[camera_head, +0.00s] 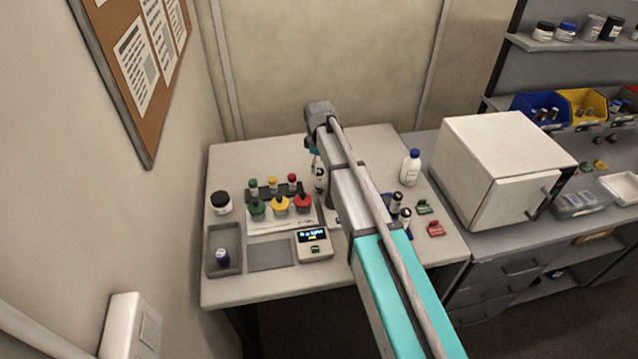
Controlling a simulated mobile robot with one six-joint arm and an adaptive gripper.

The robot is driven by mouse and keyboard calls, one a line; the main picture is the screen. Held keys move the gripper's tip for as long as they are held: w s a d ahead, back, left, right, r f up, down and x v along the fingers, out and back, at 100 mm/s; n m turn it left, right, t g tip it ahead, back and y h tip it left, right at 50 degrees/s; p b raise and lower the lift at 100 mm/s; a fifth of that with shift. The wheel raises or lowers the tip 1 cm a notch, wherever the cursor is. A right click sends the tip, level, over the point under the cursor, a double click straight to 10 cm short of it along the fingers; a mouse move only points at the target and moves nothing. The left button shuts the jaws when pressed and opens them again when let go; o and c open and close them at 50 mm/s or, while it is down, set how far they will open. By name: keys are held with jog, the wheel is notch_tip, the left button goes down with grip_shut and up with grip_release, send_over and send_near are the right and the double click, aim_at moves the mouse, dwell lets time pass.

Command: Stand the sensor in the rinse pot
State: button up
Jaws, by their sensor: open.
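My gripper (319,178) hangs at the end of my arm over the table, just right of a rack. It is small in the picture and partly covered by the arm; I see nothing clearly held in it. I cannot tell for sure which thing is the sensor; a slim upright black-and-white piece (396,202) stands right of my arm. The rinse pot is not clear either; a white jar with a black lid (221,203) stands at the table's left. Pots with a green (257,208), a yellow (281,206) and a red top (304,204) stand in a row.
A meter with a lit display (313,244) sits in front of the pots. A grey tray (216,240) holds a small dark-blue item. A white bottle with a blue cap (410,168) and a white cabinet (500,165) stand right. My arm hides the table's middle.

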aim_at(320, 171)
jog(key=shift+f, duration=0.1)
jog(key=shift+d+f+b, duration=0.2)
jog(key=shift+f+b, duration=2.3)
jog(key=shift+b, duration=0.15)
grip_shut()
